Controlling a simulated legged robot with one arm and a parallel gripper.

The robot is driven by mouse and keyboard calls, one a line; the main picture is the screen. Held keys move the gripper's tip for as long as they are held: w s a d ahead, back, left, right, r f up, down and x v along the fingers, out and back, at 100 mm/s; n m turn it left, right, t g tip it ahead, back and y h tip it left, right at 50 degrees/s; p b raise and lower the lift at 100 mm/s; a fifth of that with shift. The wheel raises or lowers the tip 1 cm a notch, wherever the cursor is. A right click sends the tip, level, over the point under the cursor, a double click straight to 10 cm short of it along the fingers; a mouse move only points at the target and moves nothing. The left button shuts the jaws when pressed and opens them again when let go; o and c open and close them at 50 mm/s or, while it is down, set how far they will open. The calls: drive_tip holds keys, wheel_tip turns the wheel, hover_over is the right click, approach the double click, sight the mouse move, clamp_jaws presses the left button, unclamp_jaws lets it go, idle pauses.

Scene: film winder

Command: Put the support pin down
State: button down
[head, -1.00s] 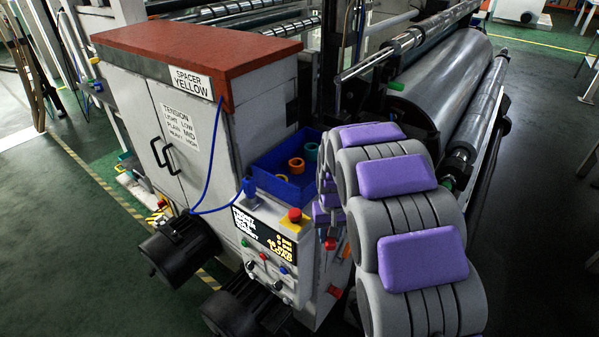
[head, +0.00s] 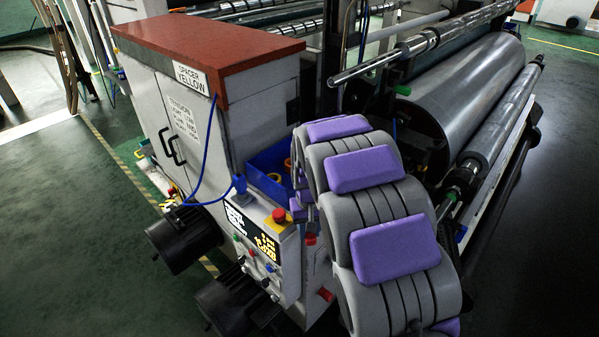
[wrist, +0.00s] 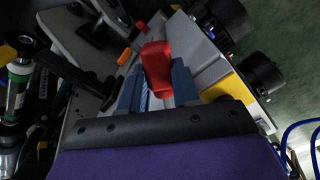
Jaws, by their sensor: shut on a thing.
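In the wrist view, my gripper (wrist: 158,92) is shut on a red piece (wrist: 157,68), which looks like the head of the support pin. The two blue-grey fingers stand on either side of it. The rest of the pin is hidden by the fingers and the gripper body.
A blue bin (head: 268,180) with coloured rings sits behind the panel, partly covered by my arm. The white cabinet (head: 190,100) with a red top stands left. Large rollers (head: 465,90) lie right.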

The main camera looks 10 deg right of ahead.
drive_tip(key=shift+a+r+p, duration=0.45)
drive_tip(key=shift+a+r, duration=0.15)
drive_tip(key=shift+r+p, duration=0.3)
drive_tip(key=shift+r, duration=0.05)
drive_tip(key=r+p, duration=0.1)
drive_tip(key=d+r+p, duration=0.1)
drive_tip(key=r+p, duration=0.1)
drive_tip(key=d+r+p, duration=0.1)
drive_tip(key=r+p, duration=0.1)
drive_tip(key=a+r+n+p, duration=0.2)
drive_tip(key=shift+w+r+n+p, duration=0.25)
drive_tip(key=shift+n+p, duration=0.05)
drive_tip(key=shift+n, duration=0.1)
drive_tip(key=shift+w+n, duration=0.2)
drive_tip(key=shift+n, duration=0.5)
drive_tip(key=n, duration=0.2)
drive_tip(key=d+n, duration=0.1)
drive_tip(key=n, duration=0.1)
drive_tip(key=shift+w+d, duration=0.1)
drive_tip(key=shift+w, duration=0.2)
drive_tip(key=w+n, duration=0.1)
drive_tip(key=n, duration=0.4)
drive_tip(key=w+n, duration=0.1)
drive_tip(key=n, duration=0.5)
drive_tip(key=w+a+n, duration=0.1)
drive_tip(key=n, duration=0.4)
drive_tip(key=shift+f+n+t+h, duration=0.1)
drive_tip(key=shift+n+t+h, duration=0.2)
drive_tip(key=shift+n+h, duration=0.1)
